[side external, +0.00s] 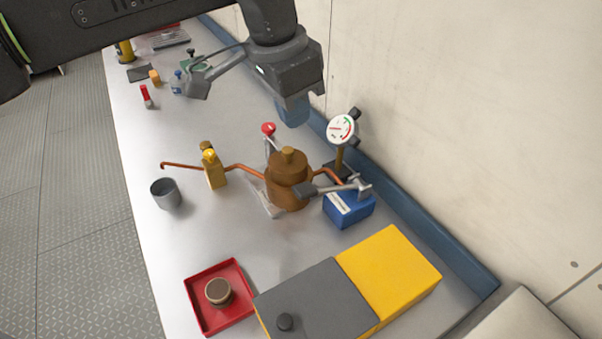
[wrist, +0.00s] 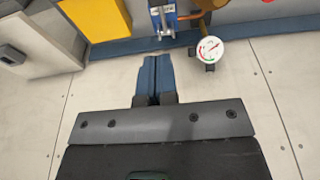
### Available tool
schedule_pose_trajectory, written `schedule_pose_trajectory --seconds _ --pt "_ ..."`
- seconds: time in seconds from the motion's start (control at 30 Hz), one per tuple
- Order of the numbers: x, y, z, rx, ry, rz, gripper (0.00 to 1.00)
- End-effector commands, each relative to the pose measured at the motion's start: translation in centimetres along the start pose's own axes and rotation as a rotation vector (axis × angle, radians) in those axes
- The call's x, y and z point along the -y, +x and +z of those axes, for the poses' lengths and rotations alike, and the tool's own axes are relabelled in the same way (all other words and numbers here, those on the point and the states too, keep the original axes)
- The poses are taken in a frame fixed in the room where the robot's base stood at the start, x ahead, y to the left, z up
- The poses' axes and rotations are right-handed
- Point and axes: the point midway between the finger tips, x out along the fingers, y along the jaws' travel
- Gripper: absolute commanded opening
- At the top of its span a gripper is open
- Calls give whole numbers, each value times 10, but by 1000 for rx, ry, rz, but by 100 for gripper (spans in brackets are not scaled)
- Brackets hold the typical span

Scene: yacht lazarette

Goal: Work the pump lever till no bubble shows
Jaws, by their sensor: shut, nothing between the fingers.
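My gripper (side external: 292,112) hangs above the bench, behind and above the brown lidded pot (side external: 288,185). Its blue fingers are together and empty, also in the wrist view (wrist: 153,80). A grey lever (side external: 330,188) with a dark grip reaches left from a blue box-shaped pump (side external: 350,210), passing in front of the pot; my gripper is apart from it. The blue pump also shows at the top of the wrist view (wrist: 162,22). A white gauge (side external: 341,130) stands behind it, also in the wrist view (wrist: 209,50). A red-knobbed handle (side external: 268,128) stands behind the pot. No bubble can be made out.
A copper pipe (side external: 240,167) runs left from the pot past a yellow fitting (side external: 213,172) toward a grey cup (side external: 166,195). A red tray (side external: 196,310) and a yellow-and-grey box (side external: 390,272) stand at the front. A pale wall (side external: 450,120) bounds the right.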

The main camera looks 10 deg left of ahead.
Motion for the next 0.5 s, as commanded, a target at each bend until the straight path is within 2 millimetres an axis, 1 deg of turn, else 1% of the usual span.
schedule_pose_trajectory --seconds 0.17,0.5 --pt "0 27 1 6 0 1 0" --pt "0 96 1 5 0 1 0"
